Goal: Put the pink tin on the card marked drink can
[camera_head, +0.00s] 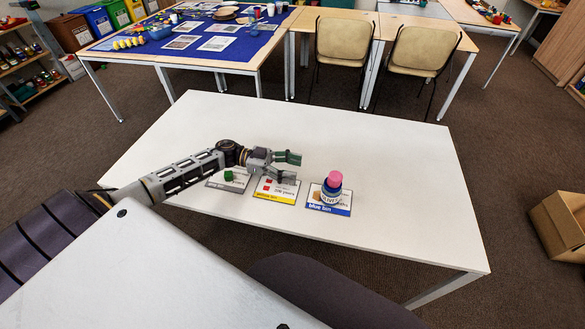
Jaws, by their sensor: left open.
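A pink cylindrical thing, likely the pink tin (334,178), shows on top of or just behind a round blue thing with pale lettering (331,194); I cannot tell if they touch. Both are at the blue-edged card (340,210), right of the other cards. A yellow-edged card (275,196) lies in the middle and a grey-edged card (214,184) at left. I cannot make out which one is marked drink can. My left gripper (291,168) is open and empty above the middle card, left of the pink tin. My right gripper is out of view.
A small green block (229,176) is on the grey-edged card. The white table (400,190) is clear behind and right of the cards. Two chairs (424,52) and a blue-covered table (200,60) stand beyond. A cardboard box (560,225) is on the floor at right.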

